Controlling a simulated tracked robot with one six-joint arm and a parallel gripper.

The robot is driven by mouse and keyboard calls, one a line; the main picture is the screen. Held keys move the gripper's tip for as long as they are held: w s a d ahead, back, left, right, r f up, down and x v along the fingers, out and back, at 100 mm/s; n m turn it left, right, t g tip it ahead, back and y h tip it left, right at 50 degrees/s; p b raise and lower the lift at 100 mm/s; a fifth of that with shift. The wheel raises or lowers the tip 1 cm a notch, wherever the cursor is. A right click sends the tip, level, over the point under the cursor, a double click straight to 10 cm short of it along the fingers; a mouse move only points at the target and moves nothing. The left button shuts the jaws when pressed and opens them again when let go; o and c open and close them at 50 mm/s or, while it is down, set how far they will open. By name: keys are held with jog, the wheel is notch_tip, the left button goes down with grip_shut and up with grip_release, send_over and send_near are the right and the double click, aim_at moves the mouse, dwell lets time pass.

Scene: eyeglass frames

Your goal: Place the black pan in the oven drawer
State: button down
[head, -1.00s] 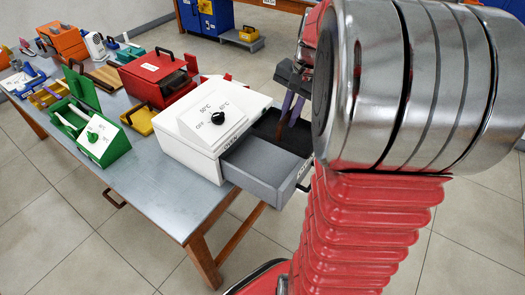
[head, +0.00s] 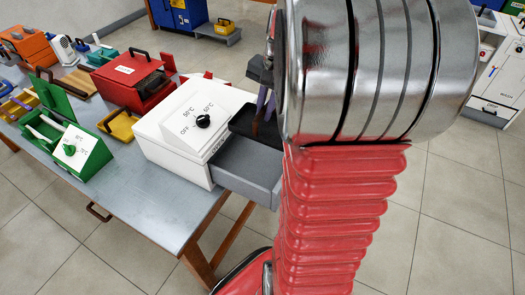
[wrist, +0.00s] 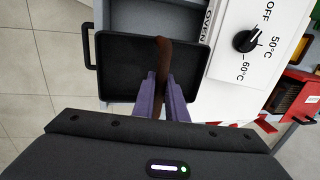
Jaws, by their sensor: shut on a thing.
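The black pan (wrist: 125,65) is square and shallow, with a brown handle (wrist: 162,50). My gripper (wrist: 164,82) is shut on that handle, its two purple fingers around it. In the head view the pan (head: 243,124) is a dark shape at the far side of the open grey oven drawer (head: 240,168), partly hidden by my arm. In the wrist view the pan overlaps the drawer (wrist: 165,15); I cannot tell whether it touches the drawer floor. The white oven (head: 165,150) has a black dial (head: 203,121).
A black drawer handle (wrist: 88,45) sticks out left in the wrist view. A red box (head: 135,80), a yellow box (head: 119,125) and a green box (head: 82,150) stand on the grey table (head: 130,210). Open floor lies right of my arm.

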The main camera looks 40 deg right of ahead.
notch_tip(320, 180, down, 12)
dwell(0.4)
jog(key=shift+f, duration=0.15)
jog(key=shift+f, duration=1.85)
jog(key=c, duration=1.8)
grip_release()
jog(key=shift+f, duration=0.1)
jog(key=shift+o, duration=0.2)
